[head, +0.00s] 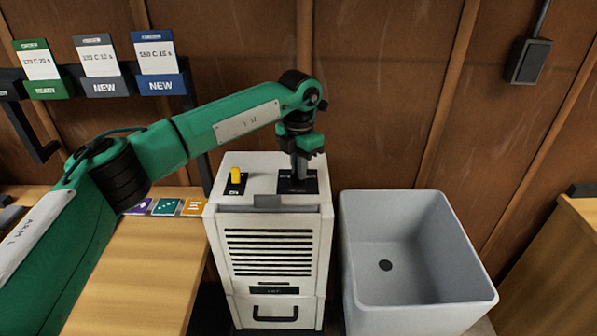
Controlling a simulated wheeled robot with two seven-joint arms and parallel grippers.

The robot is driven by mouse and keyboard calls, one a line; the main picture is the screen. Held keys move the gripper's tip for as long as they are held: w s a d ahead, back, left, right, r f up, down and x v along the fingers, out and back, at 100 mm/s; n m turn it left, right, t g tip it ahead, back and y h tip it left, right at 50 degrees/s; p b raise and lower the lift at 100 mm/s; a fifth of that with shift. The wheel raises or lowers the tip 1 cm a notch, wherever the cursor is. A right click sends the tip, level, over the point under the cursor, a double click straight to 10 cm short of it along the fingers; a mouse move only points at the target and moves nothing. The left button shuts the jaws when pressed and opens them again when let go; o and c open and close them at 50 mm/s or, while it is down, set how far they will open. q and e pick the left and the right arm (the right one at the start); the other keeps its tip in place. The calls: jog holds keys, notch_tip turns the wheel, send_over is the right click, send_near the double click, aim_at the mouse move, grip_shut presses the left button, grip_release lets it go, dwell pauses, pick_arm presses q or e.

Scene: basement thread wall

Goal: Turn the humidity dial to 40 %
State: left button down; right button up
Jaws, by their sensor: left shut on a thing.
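A white dehumidifier cabinet (270,245) stands on the floor against the wood-panelled wall, with a dark vent grille on its front. On its top right is a black dial plate (311,187). My left gripper (302,175) reaches down onto this plate from above, its fingers shut on the humidity dial. The fingers hide most of the dial, and I cannot read its setting. A yellow switch (236,175) on a black plate stands on the top left of the cabinet. My right gripper is not in view.
A grey open tub (357,240) stands right of the cabinet. A wooden bench (150,270) lies to the left, with several coloured cards (165,207) at its edge. Labelled holders (160,65) hang on the wall at upper left. A black wall box (528,61) is at upper right.

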pick_arm(q)
jog(key=shift+m, duration=0.7)
jog(key=shift+m+b, duration=0.4)
jog(key=shift+m, duration=0.3)
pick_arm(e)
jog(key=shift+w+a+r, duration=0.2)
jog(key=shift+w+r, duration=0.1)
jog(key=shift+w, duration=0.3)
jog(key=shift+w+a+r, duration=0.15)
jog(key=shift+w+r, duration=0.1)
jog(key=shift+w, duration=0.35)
pick_arm(q)
jog(key=shift+r, duration=0.1)
jog(key=c, duration=1.5)
grip_release()
jog(key=shift+r, duration=0.25)
notch_tip(320, 180, up, 13)
jog(key=shift+r+b, duration=0.1)
jog(key=shift+b, duration=0.55)
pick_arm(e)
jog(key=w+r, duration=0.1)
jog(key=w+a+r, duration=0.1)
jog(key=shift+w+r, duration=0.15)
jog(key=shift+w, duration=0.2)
